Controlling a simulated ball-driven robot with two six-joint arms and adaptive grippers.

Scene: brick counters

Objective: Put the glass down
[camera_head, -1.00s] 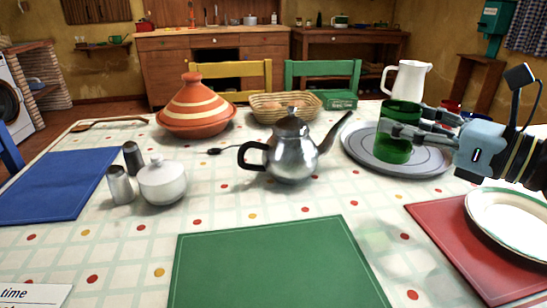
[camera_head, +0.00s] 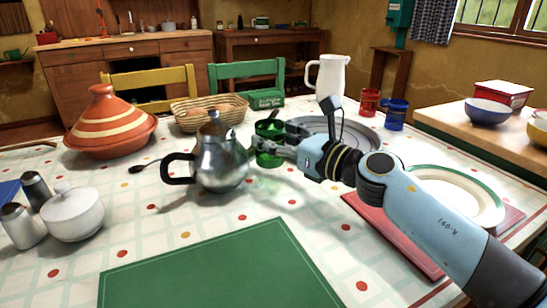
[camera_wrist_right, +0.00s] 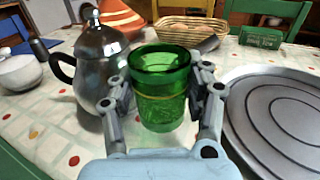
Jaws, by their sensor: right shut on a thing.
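A green see-through glass (camera_head: 267,146) is upright in my right gripper (camera_head: 285,145), whose fingers are shut around its sides. In the right wrist view the glass (camera_wrist_right: 160,95) stands between the two fingers. It is over the patterned tablecloth, between the metal teapot (camera_head: 220,160) and the round grey tray (camera_head: 360,138). A green tint shows on the cloth below it. I cannot tell whether its base touches the table. My left gripper is not in view.
A tagine (camera_head: 108,128), a bread basket (camera_head: 205,118) and a green box (camera_head: 266,98) stand behind. A white jug (camera_head: 331,76) is beyond the tray. A plate (camera_head: 450,196) on a red mat (camera_head: 395,236) is at right. The green mat (camera_head: 220,275) in front is bare.

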